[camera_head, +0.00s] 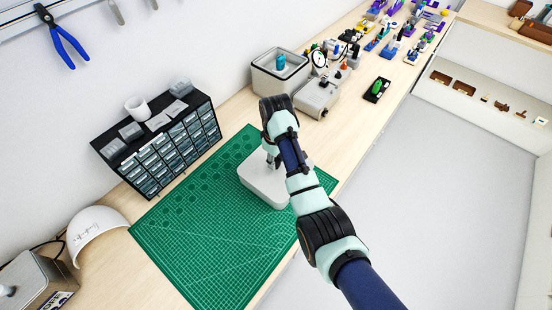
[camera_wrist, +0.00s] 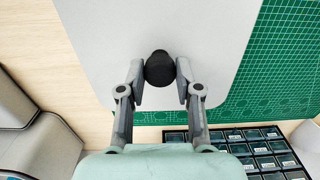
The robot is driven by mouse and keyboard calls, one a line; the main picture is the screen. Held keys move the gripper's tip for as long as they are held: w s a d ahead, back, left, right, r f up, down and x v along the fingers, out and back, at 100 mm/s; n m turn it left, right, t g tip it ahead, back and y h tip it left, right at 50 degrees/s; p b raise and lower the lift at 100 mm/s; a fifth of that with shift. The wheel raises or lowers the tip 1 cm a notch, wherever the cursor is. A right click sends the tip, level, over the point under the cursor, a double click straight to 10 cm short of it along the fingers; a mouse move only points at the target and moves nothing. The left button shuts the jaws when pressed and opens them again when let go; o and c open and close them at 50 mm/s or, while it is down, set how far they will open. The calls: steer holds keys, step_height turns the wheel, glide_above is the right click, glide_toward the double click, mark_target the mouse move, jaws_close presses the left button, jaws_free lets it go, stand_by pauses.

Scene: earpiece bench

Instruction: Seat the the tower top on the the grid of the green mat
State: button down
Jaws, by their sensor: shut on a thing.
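The tower top is a pale grey, round-cornered slab (camera_head: 262,190) with a black knob. In the wrist view the slab (camera_wrist: 110,45) fills the upper middle. My gripper (camera_wrist: 160,75) is shut on the black knob (camera_wrist: 159,68), one finger on each side. In the head view my gripper (camera_head: 272,160) is above the slab, partly hidden by my arm. The green mat (camera_head: 205,235) lies on the bench, its printed grid also visible in the wrist view (camera_wrist: 285,60). The slab overlaps the mat's far right part; I cannot tell whether it touches the mat.
A black drawer cabinet (camera_head: 165,150) stands behind the mat. Grey devices (camera_head: 316,97) stand beyond its far end. A white curved shell (camera_head: 92,228) lies at the left. The near-left part of the mat is clear. The bench's front edge runs along the right.

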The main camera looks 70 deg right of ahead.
steer(key=shift+f, duration=0.35)
stand_by(1.1)
steer(key=c, duration=0.7)
jaws_free()
steer(key=shift+r+b, duration=0.2)
steer(key=shift+b, duration=0.1)
